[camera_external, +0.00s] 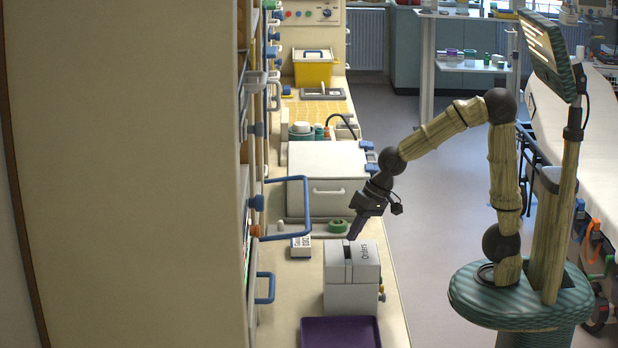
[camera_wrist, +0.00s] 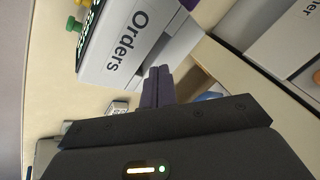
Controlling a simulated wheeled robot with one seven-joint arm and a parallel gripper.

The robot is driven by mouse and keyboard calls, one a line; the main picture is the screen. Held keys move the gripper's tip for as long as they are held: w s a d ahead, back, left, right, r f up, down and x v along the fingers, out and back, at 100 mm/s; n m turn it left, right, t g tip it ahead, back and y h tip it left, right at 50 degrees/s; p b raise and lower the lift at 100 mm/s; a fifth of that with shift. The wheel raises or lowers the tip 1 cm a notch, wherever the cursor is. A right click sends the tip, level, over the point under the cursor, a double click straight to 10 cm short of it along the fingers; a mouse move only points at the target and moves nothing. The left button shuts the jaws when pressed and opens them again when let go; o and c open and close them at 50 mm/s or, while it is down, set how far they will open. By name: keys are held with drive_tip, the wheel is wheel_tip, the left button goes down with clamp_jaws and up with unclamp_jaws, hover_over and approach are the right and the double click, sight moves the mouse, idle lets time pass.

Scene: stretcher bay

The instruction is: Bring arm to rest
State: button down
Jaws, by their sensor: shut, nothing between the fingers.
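My arm reaches left from its base over the counter (camera_external: 395,310), bent at the elbow. My gripper (camera_external: 352,236) points down, its fingertips just above or beside the back of a white box labelled "Orders" (camera_external: 366,262). In the wrist view my gripper's dark purple fingers (camera_wrist: 158,72) are together with nothing between them. The "Orders" box also shows there (camera_wrist: 120,45), close to the fingertips. I cannot tell whether the fingers touch it.
A purple tray (camera_external: 340,333) lies in front of the box. A green tape roll (camera_external: 338,226) and a small white box (camera_external: 300,247) lie behind it. A white lidded case (camera_external: 325,170) stands further back. Blue rail handles (camera_external: 307,205) jut out at the left. The floor beside the counter is clear.

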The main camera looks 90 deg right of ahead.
drive_tip(key=s+f+n+g+p, duration=0.1)
drive_tip(key=s+f+n, duration=0.2)
drive_tip(key=s, duration=0.3)
drive_tip(key=s+f+n+g+h+p, duration=0.1)
drive_tip(key=s+f+n, duration=0.2)
drive_tip(key=s, duration=0.3)
drive_tip(key=shift+s+d+f+n+g, duration=0.2)
drive_tip(key=shift+d+f+n+g, duration=0.15)
drive_tip(key=shift+n, duration=0.55)
drive_tip(key=c, duration=2.1)
unclamp_jaws()
